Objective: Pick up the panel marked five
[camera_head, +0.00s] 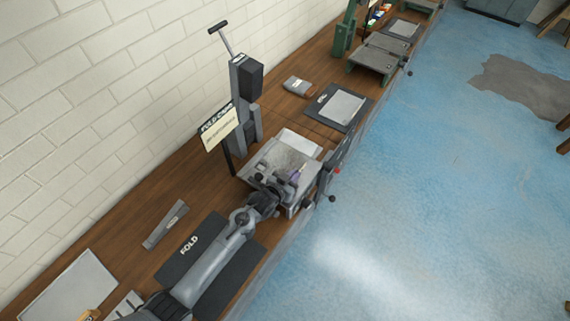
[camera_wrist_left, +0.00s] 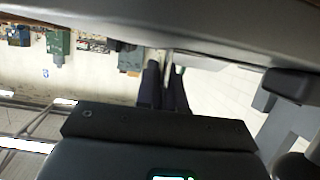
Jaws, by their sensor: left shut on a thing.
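My left arm reaches in from the lower left over the bench. My left gripper (camera_head: 292,178) is at the grey fixture (camera_head: 308,184) in the middle of the bench. A pale speckled panel (camera_head: 284,157) lies on the fixture just beyond the gripper. In the left wrist view, the dark fingers of my left gripper (camera_wrist_left: 166,84) are close together on a thin pale edge, seemingly that panel. No number five can be read on it, and the gripper hides part of the fixture. My right gripper is not in view.
A tall press with a lever (camera_head: 245,90) and a sign (camera_head: 220,130) stand by the wall. A dark mat marked FOLD (camera_head: 185,250) lies under my arm. A grey strip (camera_head: 165,224), a pale sheet (camera_head: 70,290) and a dark-framed board (camera_head: 340,107) lie on the wooden bench. Blue floor is open at right.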

